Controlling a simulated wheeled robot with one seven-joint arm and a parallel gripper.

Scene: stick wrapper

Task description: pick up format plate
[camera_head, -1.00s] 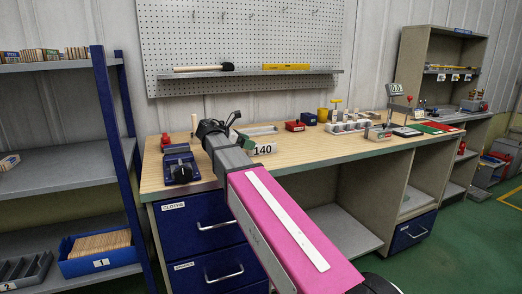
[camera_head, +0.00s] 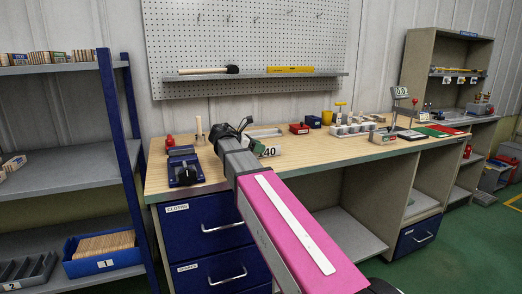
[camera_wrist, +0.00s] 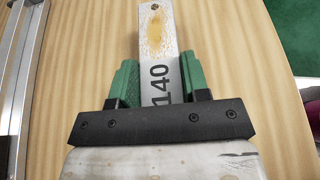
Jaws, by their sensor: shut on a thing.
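The format plate is a pale metal bar marked 140 with a yellow-brown stain and a small hole; it runs up the middle of the wrist view (camera_wrist: 155,38). My gripper (camera_wrist: 157,72) has green fingers on both sides of the plate and is shut on it. In the head view, my gripper (camera_head: 256,146) is over the wooden bench top, and the plate's white end (camera_head: 271,151) shows "40", with the rest hidden by my gripper. I cannot tell whether the plate touches the bench.
The wooden bench top (camera_head: 330,150) holds a blue vise-like device (camera_head: 184,168) left of my gripper. Metal rails (camera_wrist: 22,70) lie left in the wrist view.

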